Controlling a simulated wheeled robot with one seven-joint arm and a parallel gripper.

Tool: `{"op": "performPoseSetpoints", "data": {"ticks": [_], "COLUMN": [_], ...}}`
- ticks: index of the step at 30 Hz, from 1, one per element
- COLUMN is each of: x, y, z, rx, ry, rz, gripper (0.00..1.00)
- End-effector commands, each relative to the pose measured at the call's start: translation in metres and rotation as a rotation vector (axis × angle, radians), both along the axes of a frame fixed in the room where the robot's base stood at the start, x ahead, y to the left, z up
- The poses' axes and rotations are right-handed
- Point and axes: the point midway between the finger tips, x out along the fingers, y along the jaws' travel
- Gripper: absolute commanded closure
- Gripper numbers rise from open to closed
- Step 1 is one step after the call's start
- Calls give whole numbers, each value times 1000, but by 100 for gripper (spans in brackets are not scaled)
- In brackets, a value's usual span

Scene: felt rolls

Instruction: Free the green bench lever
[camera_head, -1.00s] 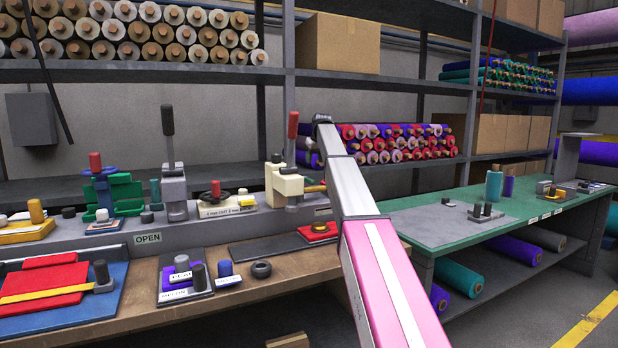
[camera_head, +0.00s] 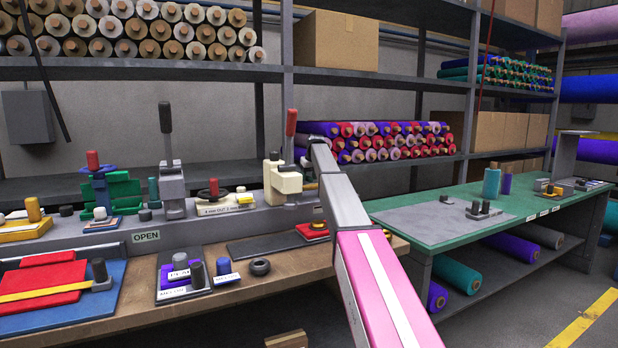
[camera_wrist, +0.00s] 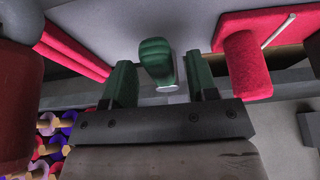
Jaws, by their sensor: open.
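In the wrist view a rounded green handle (camera_wrist: 155,60) with a pale end stands between the two fingers of my gripper (camera_wrist: 161,85). It looks like the green lever, but I cannot be sure. The fingers are dark green and apart, with a gap visible on each side of the handle. They do not appear to be closed on it. In the head view my gripper is hidden behind my own arm, and I cannot pick out the same handle there. A green clamp-like block (camera_head: 124,190) stands on the bench at the left.
In the wrist view a red block (camera_wrist: 246,62) is right of the fingers, a red bar (camera_wrist: 70,48) upper left and a dark red cylinder (camera_wrist: 15,105) far left. In the head view a cream press (camera_head: 281,180) stands left of my arm; the green table (camera_head: 425,232) is at right.

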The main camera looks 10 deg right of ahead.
Motion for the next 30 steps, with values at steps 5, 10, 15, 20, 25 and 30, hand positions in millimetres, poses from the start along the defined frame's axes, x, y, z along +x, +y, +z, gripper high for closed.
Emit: {"op": "performPoseSetpoints", "data": {"ticks": [5,10,15,20,25,30], "x": [0,0,0,3,8,12], "y": [0,0,-1,-7,-15,-21], "z": [0,0,1,1,1,1], "rx": [0,0,0,1,1,0], "ry": [0,0,0,2,3,2], "rz": [0,0,4,82,236,356], "gripper": [47,99,100,100,100,100]}}
